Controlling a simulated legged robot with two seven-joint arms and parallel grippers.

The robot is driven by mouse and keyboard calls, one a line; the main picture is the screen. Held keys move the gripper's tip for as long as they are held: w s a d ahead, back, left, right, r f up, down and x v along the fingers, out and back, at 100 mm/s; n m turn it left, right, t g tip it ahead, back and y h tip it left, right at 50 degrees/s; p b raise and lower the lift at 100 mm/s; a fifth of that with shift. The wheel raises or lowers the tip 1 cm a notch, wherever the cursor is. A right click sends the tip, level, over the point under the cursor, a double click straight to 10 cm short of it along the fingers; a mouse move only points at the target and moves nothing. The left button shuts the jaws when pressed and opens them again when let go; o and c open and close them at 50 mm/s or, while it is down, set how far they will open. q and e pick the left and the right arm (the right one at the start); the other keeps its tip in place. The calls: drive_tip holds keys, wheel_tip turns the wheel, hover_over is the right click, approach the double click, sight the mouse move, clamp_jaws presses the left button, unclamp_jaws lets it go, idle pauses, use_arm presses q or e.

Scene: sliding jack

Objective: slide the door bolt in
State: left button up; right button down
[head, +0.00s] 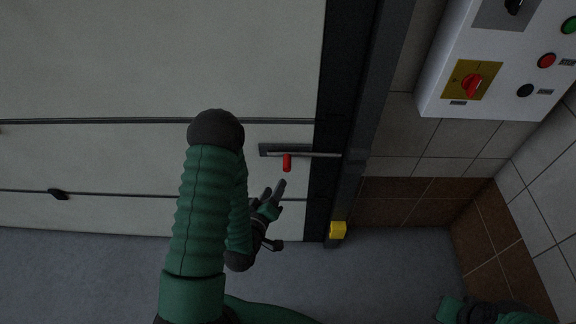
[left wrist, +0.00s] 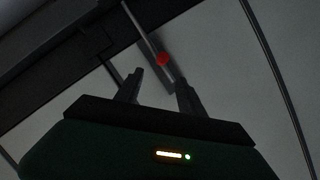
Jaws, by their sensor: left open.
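The door bolt (head: 315,155) is a thin grey rod on a dark plate near the right edge of the pale door (head: 120,60). Its red handle (head: 287,162) hangs down from the rod. The rod's right end reaches over the dark door frame. My left gripper (head: 277,190) is just below the red handle, open and empty. In the left wrist view the red handle (left wrist: 162,59) shows beyond the two spread fingers (left wrist: 160,90), apart from them. Part of my right arm is at the bottom right of the head view; its fingers cannot be made out.
A white control box (head: 500,60) with a red switch (head: 471,84) and buttons is on the tiled wall at right. A yellow block (head: 338,229) is at the foot of the dark frame post (head: 372,110).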

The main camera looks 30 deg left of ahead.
sight(284, 169)
use_arm(q)
drive_tip(key=x, duration=0.9)
drive_tip(key=a+x, duration=0.1)
drive_tip(key=x, duration=0.4)
drive_tip(key=shift+f, duration=0.3)
drive_tip(key=shift+w+d, duration=0.3)
drive_tip(key=shift+w, duration=0.05)
drive_tip(key=shift+a, duration=0.25)
drive_tip(key=c, duration=1)
drive_tip(key=shift+d+f, duration=0.1)
clamp_jaws()
drive_tip(key=shift+f, duration=0.1)
